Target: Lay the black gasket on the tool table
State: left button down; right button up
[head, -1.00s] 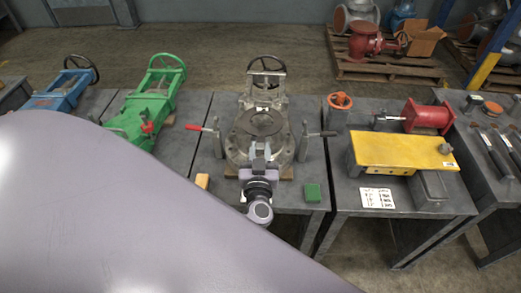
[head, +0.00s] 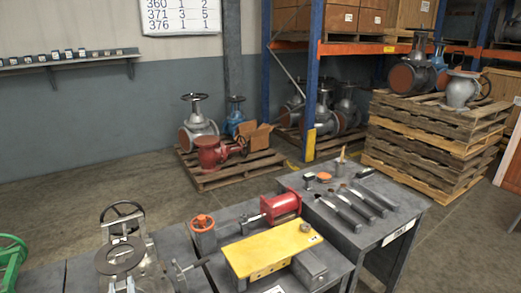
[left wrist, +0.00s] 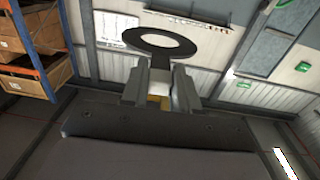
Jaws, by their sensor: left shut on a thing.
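The black gasket, a flat dark ring with a tab, shows at the lower left of the head view (head: 120,270) and ahead of the fingers in the left wrist view (left wrist: 160,56). My left gripper (head: 121,285) is shut on its tab; both fingers show in the left wrist view (left wrist: 160,88). In the head view the ring overlaps a grey valve (head: 150,262) behind it; the gap between them is hard to judge. The tool table (head: 404,214) stands at the right, with several dark-handled tools on it. My right gripper is out of view.
The tool table's near-left top looks clear. Tools (head: 350,212) lie across its middle. Pallets (head: 225,172) stand behind.

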pick_arm(q)
jog(key=s+d+r+m+t+h, duration=0.2)
jog(key=s+d+r+m+h, duration=0.3)
jog(key=d+r+h, duration=0.3)
notch_tip(320, 180, up, 2)
jog(key=shift+s+d+r+m, duration=0.1)
jog(key=shift+s+d+m, duration=0.2)
jog(key=shift+s+d, duration=0.55)
jog(key=shift+w, duration=0.1)
